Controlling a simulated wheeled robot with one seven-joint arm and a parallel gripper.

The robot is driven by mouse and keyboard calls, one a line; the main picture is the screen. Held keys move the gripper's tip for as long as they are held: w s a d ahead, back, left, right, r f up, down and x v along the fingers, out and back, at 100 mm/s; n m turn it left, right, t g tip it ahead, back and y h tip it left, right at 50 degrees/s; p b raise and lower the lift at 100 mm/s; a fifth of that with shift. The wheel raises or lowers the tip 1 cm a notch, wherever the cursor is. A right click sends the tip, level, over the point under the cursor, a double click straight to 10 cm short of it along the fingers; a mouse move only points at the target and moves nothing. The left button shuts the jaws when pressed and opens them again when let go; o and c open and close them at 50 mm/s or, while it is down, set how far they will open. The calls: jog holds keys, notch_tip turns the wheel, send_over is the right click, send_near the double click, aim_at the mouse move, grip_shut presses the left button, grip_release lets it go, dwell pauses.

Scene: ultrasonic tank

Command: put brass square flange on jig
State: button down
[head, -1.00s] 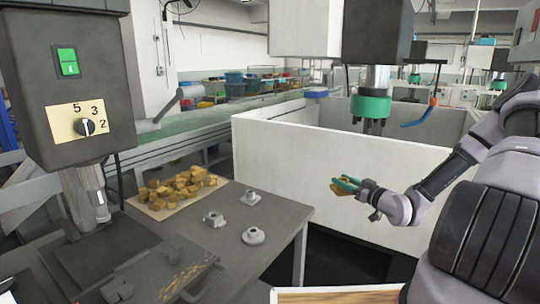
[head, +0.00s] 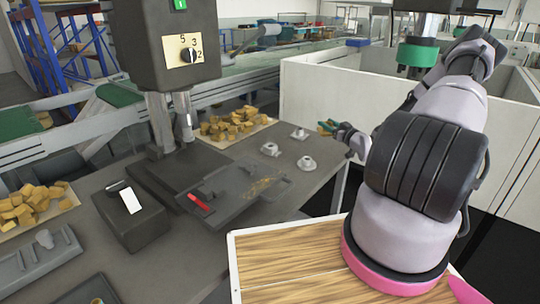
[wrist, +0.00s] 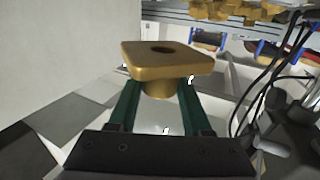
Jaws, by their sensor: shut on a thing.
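The brass square flange (wrist: 165,62) has a square plate with a centre hole and a short round neck below. My gripper (wrist: 160,105) is shut on it, with the green fingers on either side of the neck and the plate above them. In the head view, my gripper (head: 331,127) is small and partly hidden by my arm, in the air near the far right table corner, beside the white tank wall. A grey fixture with slots and a grey piece on it (head: 38,262) lies at the lower left; I cannot tell for certain that it is the jig.
Three grey metal flanges (head: 270,150) stand on the table's right part. Piles of brass pieces lie on boards at the back (head: 235,124) and left (head: 35,205). A drill press (head: 165,45), a dark box (head: 130,215) and a grey tray (head: 240,190) occupy the middle.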

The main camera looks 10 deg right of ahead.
jog(key=shift+w+a+f, duration=0.25)
jog(key=shift+a+f, duration=0.4)
jog(key=shift+f, duration=0.1)
jog(key=f, duration=0.4)
jog(key=shift+a, duration=0.2)
jog(key=shift+d+f, duration=0.1)
jog(key=shift+f, duration=2.15)
jog(key=shift+f, duration=0.15)
jog(key=shift+c, duration=1.7)
grip_release()
